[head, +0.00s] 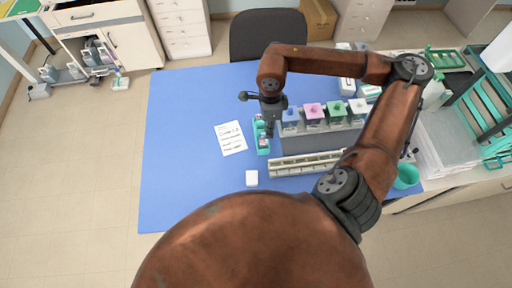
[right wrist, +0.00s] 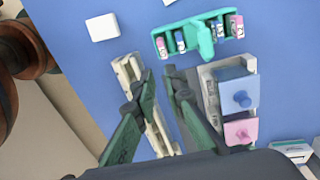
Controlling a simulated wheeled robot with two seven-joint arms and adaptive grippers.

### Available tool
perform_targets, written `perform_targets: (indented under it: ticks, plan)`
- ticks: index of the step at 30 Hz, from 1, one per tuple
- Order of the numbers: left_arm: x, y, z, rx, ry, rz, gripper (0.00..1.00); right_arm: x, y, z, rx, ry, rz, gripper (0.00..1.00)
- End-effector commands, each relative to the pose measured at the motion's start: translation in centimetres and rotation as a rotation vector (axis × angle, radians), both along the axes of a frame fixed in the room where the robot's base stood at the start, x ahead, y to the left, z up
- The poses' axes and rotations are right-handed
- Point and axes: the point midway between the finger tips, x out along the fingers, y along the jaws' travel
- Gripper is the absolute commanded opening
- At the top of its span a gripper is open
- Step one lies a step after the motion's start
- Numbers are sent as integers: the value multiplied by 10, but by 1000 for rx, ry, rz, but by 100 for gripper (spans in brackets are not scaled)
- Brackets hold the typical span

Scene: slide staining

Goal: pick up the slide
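Several slides with pink or blue labelled ends, one pink-ended slide (right wrist: 237,27) among them, stand in a teal slide holder (right wrist: 205,33) in the right wrist view. The holder also shows on the blue mat in the head view (head: 262,147), partly hidden by my right gripper (head: 270,130). In the right wrist view my right gripper (right wrist: 159,72) has its two dark fingers apart with nothing seen between them. Its tips appear just short of the holder in that picture; their height above it is hard to tell. My left gripper is out of view.
Staining jars with blue (head: 291,115), pink (head: 313,112), green and white lids stand right of the holder. A long cream rack (head: 300,164) lies in front of them. A white block (head: 251,178) and a written note (head: 231,138) lie nearby. The mat's left side is clear.

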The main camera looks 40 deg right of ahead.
Motion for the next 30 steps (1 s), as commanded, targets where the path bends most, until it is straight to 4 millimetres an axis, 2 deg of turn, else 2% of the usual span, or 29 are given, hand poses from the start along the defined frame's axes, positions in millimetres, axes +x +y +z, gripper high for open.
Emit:
perform_targets:
  ticks: [5,13,21,30]
  plan:
    - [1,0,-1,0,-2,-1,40,10,6,-1,-10,-43,38,12]
    - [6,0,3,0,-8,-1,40,10,8,-29,-9,-41,37,12]
    - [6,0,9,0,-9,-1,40,10,10,-66,-9,-42,35,12]
    - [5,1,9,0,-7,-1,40,10,9,-72,-10,-41,35,12]
